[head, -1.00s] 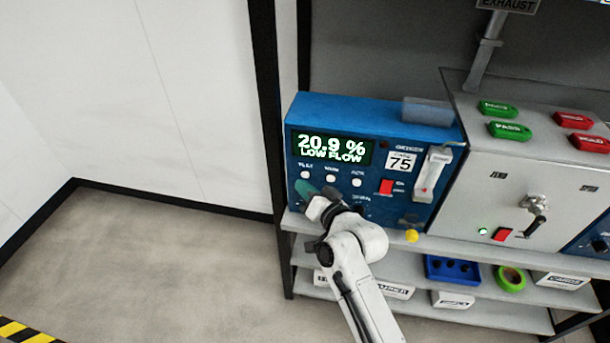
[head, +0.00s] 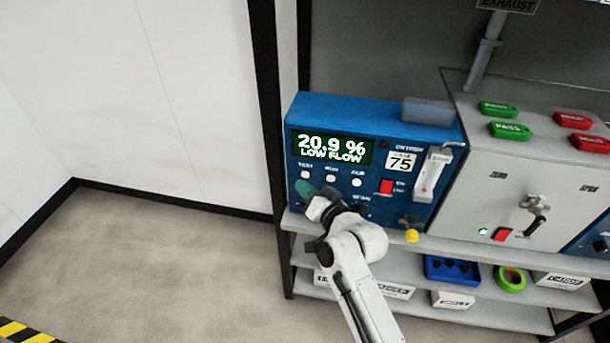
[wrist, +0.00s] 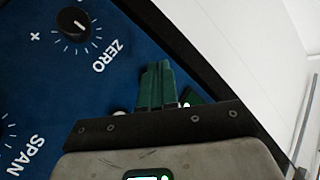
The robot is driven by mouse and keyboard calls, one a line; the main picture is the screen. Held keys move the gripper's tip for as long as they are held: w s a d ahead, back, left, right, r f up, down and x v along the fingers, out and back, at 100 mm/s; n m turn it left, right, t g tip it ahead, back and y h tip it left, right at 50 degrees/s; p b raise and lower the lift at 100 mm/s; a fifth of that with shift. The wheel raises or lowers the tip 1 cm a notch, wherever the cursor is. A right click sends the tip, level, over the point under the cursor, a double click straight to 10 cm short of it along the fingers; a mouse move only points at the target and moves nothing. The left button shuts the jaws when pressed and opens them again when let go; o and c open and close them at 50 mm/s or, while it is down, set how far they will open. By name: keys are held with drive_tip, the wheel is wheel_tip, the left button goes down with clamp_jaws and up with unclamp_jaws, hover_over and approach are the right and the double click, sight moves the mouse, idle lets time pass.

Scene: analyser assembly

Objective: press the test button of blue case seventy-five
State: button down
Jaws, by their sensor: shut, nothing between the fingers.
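The blue case labelled 75 (head: 425,118) stands on the shelf in the head view. Its display (head: 330,148) reads 20.9 % and LOW FLOW. The white test button (head: 305,174) is the leftmost of three round buttons under the display. My gripper (head: 308,188) is just below that button, in front of the panel's lower left. In the wrist view the green fingers of my gripper (wrist: 158,85) are shut together, close to the blue panel (wrist: 110,75). A pale round bit shows left of the fingers; I cannot tell whether they touch a button.
A zero knob (wrist: 73,24) and the SPAN lettering show in the wrist view. Floor at left is clear.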

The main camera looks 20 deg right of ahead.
drive_tip(key=shift+w, duration=0.1)
drive_tip(key=shift+w+d+b, duration=0.25)
drive_tip(key=shift+b, duration=0.15)
drive_tip(key=shift+w+d+b, duration=0.25)
drive_tip(key=shift+w+b, duration=0.05)
drive_tip(key=shift+w, duration=0.05)
idle(0.7)
drive_tip(key=shift+s, duration=0.1)
drive_tip(key=shift+s+a+p, duration=0.45)
drive_tip(key=shift+s+p, duration=0.15)
drive_tip(key=shift+p, duration=0.1)
drive_tip(key=s+a+p, duration=0.1)
drive_tip(key=s+p, duration=0.1)
drive_tip(key=s+a+p, duration=0.2)
drive_tip(key=p, duration=0.1)
idle(0.6)
